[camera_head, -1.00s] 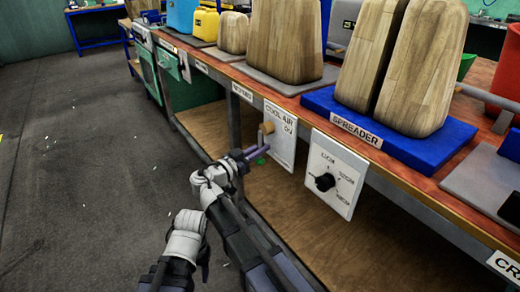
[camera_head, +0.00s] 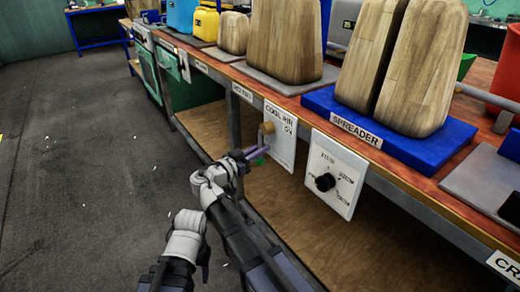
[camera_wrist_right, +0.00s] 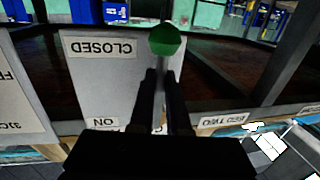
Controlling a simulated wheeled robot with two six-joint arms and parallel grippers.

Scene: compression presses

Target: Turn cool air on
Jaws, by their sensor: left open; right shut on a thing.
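The white cool air panel (camera_head: 285,125) hangs on the bench front, with "ON" near its top. A brass valve part (camera_head: 268,128) sits on it. The lever ends in a green tip (camera_head: 261,161) pointing down; in the right wrist view the green tip (camera_wrist_right: 166,40) is beside the upside-down "CLOSED" label (camera_wrist_right: 101,48). My right gripper (camera_head: 254,154) is shut on the lever below the brass part, and its fingers (camera_wrist_right: 160,95) hide part of the shaft. My left gripper (camera_head: 204,262) is low at the left, open, partly hidden and away from the panel.
A white panel with a black dial (camera_head: 325,182) hangs just right of the cool air panel. The blue spreader base (camera_head: 400,140) stands on the bench above. A wooden lower shelf (camera_head: 290,215) lies behind the panels. The grey floor (camera_head: 80,160) at left is clear.

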